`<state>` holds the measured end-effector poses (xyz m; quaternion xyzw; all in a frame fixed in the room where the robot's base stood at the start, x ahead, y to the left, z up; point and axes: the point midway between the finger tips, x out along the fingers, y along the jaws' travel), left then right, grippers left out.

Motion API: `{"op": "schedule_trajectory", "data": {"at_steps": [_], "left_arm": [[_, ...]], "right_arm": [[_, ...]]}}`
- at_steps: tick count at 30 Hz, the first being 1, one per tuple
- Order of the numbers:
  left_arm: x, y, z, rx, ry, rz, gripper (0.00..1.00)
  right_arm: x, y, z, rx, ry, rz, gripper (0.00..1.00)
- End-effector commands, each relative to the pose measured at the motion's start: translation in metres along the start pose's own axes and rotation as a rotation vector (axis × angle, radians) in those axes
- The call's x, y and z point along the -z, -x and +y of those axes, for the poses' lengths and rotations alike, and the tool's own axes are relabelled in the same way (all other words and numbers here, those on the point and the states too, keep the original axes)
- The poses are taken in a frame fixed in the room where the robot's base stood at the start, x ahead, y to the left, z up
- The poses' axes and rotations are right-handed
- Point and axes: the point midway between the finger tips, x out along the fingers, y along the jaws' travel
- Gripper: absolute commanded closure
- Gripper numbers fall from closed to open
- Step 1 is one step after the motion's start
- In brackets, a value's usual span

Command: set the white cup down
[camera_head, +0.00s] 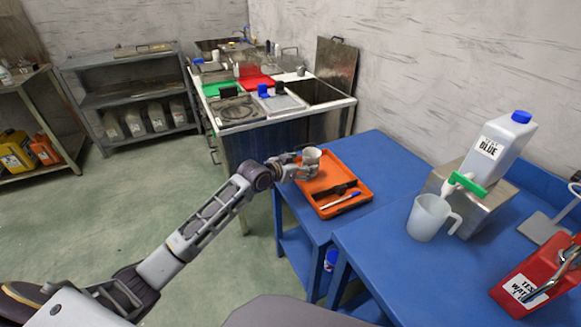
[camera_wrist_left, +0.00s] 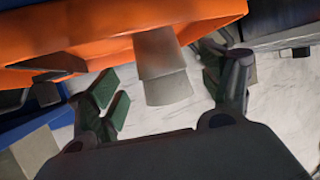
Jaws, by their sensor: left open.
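The small white cup (camera_head: 312,155) is at the far left end of the orange tray (camera_head: 363,200), on the near blue table. My left gripper (camera_head: 296,167) is beside the cup, its fingers partly hidden by its own links. In the left wrist view, the picture is turned over, and the cup (camera_wrist_left: 163,68) appears against the orange tray (camera_wrist_left: 100,40). The open fingers of my left gripper (camera_wrist_left: 160,78) lie on either side of the cup, with gaps showing. My right gripper is not in view.
A sink bench (camera_head: 285,130) stands behind.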

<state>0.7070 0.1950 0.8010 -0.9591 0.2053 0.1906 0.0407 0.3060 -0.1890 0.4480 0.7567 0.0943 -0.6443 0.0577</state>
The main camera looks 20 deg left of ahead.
Motion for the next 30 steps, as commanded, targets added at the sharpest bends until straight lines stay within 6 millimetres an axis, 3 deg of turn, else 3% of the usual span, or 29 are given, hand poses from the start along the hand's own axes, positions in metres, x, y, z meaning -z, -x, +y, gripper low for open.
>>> {"op": "schedule_trajectory", "data": {"at_steps": [15,30], "left_arm": [[0.0,0.051,0.0,0.0,0.0,-0.002,0.2],[0.0,0.064,0.0,0.0,0.0,0.0,0.2]], "right_arm": [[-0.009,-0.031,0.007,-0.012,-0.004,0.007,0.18],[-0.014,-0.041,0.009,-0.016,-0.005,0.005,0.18]]}}
